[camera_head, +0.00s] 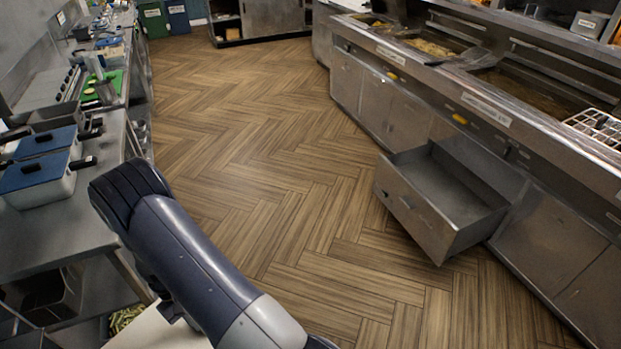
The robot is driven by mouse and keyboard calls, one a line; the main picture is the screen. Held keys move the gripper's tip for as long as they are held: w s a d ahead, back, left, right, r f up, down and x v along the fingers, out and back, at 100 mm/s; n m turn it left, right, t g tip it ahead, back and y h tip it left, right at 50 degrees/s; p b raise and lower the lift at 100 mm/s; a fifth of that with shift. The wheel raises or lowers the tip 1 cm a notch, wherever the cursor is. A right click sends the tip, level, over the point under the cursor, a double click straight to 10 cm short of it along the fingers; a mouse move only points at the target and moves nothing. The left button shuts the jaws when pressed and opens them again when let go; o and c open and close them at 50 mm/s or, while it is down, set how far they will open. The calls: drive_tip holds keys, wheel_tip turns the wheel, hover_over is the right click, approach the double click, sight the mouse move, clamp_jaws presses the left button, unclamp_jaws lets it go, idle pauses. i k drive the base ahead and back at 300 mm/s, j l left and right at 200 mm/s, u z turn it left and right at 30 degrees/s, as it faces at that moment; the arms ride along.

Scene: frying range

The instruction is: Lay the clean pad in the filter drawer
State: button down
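The filter drawer (419,218) is pulled out from the lower front of the frying range on the right. Its grey floor looks bare, and I see no pad in it. No clean pad can be made out anywhere in this view. My arm reaches in from the bottom towards the left counter. Its dark, rounded front end is near the counter edge, well apart from the drawer. My gripper's fingers do not show.
The frying range (480,104) runs along the right, with a white wire rack (597,124) on top. A steel counter (60,232) with blue-lidded containers (42,178) stands at left. The wooden floor (262,150) between them is clear.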

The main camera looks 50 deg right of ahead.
sight(436, 195)
drive_tip(key=l+z, duration=0.1)
drive_tip(key=z, duration=0.65)
drive_tip(key=i+z, duration=0.1)
drive_tip(key=z, duration=0.3)
drive_tip(key=i+l+z, duration=0.1)
drive_tip(key=z, duration=0.25)
drive_tip(key=i+l+z, duration=0.1)
drive_tip(key=i+z, duration=0.8)
drive_tip(key=i+j+z, duration=0.3)
drive_tip(key=i+z, duration=0.15)
drive_tip(key=i+j, duration=0.4)
drive_tip(key=i, duration=0.15)
drive_tip(key=i+j, duration=0.35)
drive_tip(key=i, duration=0.25)
